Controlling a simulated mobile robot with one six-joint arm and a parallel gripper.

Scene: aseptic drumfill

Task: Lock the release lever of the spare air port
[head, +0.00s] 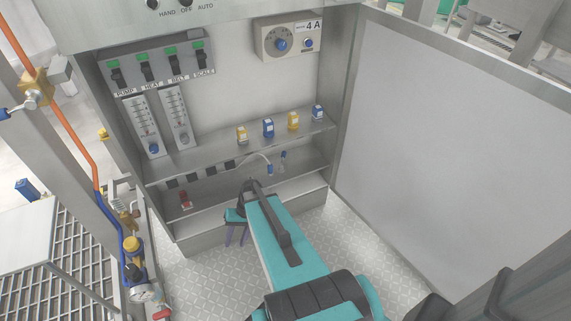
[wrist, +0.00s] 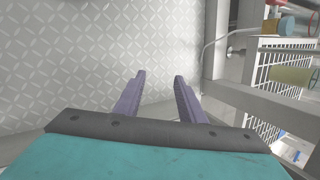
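My gripper (wrist: 159,78) is open and empty; its two purple fingers are apart over the patterned metal floor in the wrist view. In the head view my gripper (head: 236,238) hangs low in front of the cabinet's bottom shelf, fingers downward. The lower back strip of the cabinet carries a row of small dark fittings (head: 198,176). A pale curved hose with a blue end (head: 270,169) lies to their right, beside another small blue-tipped part (head: 283,158). I cannot tell which of these, if any, is the spare air port or its release lever.
Blue and yellow small containers (head: 268,128) stand on the upper shelf. A red-topped item (head: 186,200) sits on the lower shelf. Pipes with a pressure gauge (head: 145,293) run at the left. A large grey panel (head: 455,150) bounds the right. Patterned floor (head: 350,225) is open between.

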